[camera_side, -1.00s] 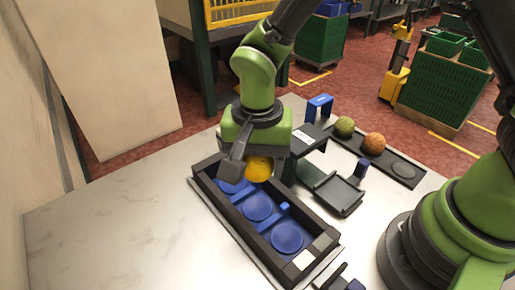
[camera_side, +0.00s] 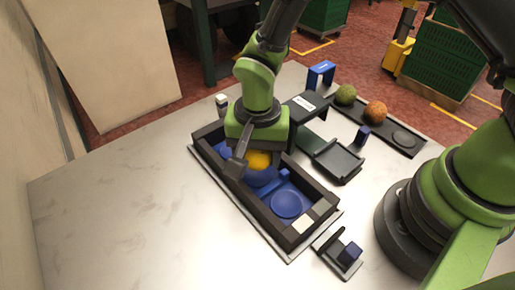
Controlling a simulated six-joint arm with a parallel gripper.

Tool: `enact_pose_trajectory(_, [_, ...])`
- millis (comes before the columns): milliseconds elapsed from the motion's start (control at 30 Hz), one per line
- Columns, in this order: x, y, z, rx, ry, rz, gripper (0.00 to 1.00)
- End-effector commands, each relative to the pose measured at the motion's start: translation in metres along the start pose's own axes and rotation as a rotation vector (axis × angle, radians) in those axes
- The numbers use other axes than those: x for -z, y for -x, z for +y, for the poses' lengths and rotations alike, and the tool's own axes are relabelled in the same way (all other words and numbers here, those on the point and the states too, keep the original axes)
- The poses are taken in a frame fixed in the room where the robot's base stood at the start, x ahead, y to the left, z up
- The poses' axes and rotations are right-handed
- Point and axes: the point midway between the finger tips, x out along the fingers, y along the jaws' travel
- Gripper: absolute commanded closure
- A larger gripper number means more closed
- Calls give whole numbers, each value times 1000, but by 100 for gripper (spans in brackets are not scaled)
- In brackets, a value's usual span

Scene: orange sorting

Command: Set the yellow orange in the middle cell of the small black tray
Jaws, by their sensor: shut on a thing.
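The yellow orange (camera_side: 258,160) is between the fingers of my gripper (camera_side: 259,163), which is shut on it. It is over the middle blue dish (camera_side: 262,179) of a black three-cell tray (camera_side: 248,205). I cannot tell whether the orange touches the dish. The near blue dish (camera_side: 287,205) is empty. The far blue dish (camera_side: 223,149) is mostly hidden by my gripper. A narrower black tray (camera_side: 376,133) at the back right holds a green fruit (camera_side: 346,94) and an orange-coloured fruit (camera_side: 375,110); its nearest round cell (camera_side: 404,139) is empty.
A black stand with a small platform (camera_side: 337,160) stands between the two trays. A blue arch (camera_side: 321,74) is behind it. A black bracket with a blue block (camera_side: 349,253) is near the front. A small white-topped post (camera_side: 221,101) is at the far left. The left tabletop is clear.

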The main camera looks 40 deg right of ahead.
Motion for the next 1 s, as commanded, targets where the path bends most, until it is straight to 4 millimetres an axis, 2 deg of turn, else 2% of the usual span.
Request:
enact_pose_trajectory(467, [0,0,0,0,0,0,71])
enact_pose_trajectory(500, [0,0,0,0,0,0,38])
enact_pose_trajectory(600, [0,0,0,0,0,0,15])
enact_pose_trajectory(633, [0,0,0,0,0,0,12])
enact_pose_trajectory(1000, [0,4,0,0,0,0,12])
